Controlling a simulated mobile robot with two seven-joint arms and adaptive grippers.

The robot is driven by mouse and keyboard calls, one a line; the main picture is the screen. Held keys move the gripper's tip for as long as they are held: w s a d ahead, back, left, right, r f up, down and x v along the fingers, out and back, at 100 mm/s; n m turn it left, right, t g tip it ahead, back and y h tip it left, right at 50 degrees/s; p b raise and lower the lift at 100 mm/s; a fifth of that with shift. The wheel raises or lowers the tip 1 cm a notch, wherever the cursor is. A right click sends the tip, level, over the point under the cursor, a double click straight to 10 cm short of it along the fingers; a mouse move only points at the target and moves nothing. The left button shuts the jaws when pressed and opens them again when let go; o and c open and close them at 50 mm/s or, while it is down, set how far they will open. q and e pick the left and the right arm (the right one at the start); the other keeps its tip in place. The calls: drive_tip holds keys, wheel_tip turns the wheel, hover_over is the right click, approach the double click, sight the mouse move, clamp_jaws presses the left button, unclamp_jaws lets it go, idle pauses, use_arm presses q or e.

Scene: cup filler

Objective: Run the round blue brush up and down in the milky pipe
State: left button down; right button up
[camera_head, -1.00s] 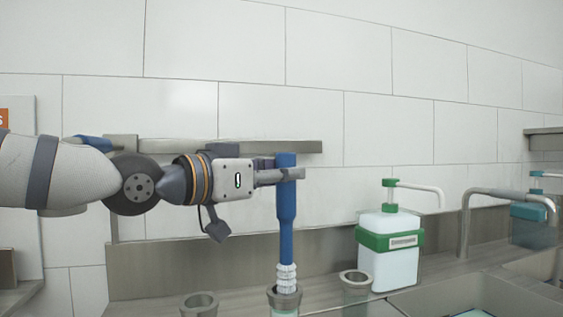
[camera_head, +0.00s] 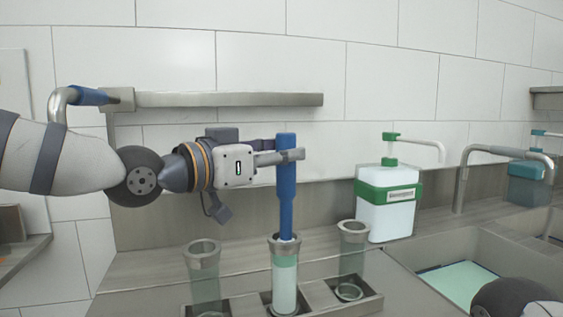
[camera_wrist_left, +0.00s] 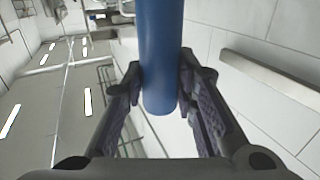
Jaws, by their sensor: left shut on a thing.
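My left gripper (camera_head: 284,156) is shut on the upper part of the blue brush handle (camera_head: 286,205), which stands upright. The brush's lower end is inside the milky pipe (camera_head: 284,288), the middle of three upright pipes; its bristles are hidden in the whitish pipe, with a little white at the rim. In the left wrist view, the blue handle (camera_wrist_left: 160,50) sits between both fingers (camera_wrist_left: 160,88), its rounded end towards the camera. My right gripper is not in view.
Clear pipes stand at the left (camera_head: 204,280) and right (camera_head: 353,250) of the milky one, in a metal rack (camera_head: 335,303). A white soap bottle with a green band (camera_head: 388,200) stands behind, right. A sink (camera_head: 420,258) lies right; a wall rail (camera_head: 225,99) runs behind.

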use_arm(q)
drive_tip(key=shift+r, duration=3.5)
wheel_tip(320, 180, down, 9)
drive_tip(key=shift+r, duration=0.2)
drive_tip(key=shift+r, duration=4.3)
